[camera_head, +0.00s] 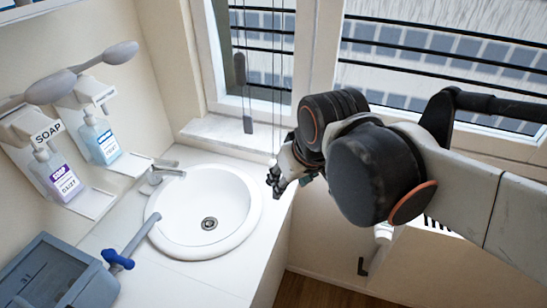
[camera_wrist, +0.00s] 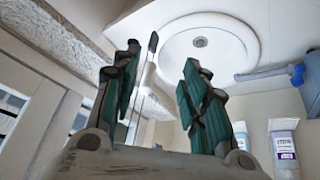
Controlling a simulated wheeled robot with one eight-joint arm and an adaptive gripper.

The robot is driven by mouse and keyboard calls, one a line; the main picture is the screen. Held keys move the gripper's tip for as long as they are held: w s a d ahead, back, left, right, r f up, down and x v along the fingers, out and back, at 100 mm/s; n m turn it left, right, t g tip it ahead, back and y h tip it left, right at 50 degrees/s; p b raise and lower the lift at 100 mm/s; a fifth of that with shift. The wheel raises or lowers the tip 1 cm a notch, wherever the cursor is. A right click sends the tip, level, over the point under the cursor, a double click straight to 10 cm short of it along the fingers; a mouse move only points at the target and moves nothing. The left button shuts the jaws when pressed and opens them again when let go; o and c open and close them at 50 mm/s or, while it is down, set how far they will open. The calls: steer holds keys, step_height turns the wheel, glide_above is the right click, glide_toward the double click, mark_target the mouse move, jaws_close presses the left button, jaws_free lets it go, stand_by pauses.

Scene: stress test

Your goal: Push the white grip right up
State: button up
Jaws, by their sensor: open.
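Thin pull cords (camera_head: 276,90) hang in front of the window, and their lower end comes down beside my gripper. A small pale piece (camera_head: 273,160) shows at that end; I cannot tell for sure if it is the white grip. A dark grey weight (camera_head: 239,68) and a lower dark piece (camera_head: 247,124) hang on cords to the left. My gripper (camera_head: 275,180) is open just right of the basin, by the cord's end. In the wrist view its green-padded fingers (camera_wrist: 160,62) are apart, with a pale cord or strip near the left finger.
A round white basin (camera_head: 171,217) with a tap (camera_head: 160,173) is left of my gripper. Soap bottles (camera_head: 58,176) stand in wall holders. A grey-blue box (camera_head: 50,274) is at front left. The window sill (camera_head: 225,133) and frame (camera_head: 312,62) lie behind.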

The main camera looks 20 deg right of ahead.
mark_target(273, 160)
steer(key=w+r+n+g+p, duration=0.3)
steer(key=w+r+g+p, duration=0.2)
steer(key=w+r+p, duration=0.6)
steer(key=f, duration=1.7)
steer(key=shift+s+d+f, duration=0.1)
steer(key=shift+s+f, duration=0.15)
steer(key=shift+s, duration=0.1)
steer(key=shift+r, duration=0.1)
jaws_close()
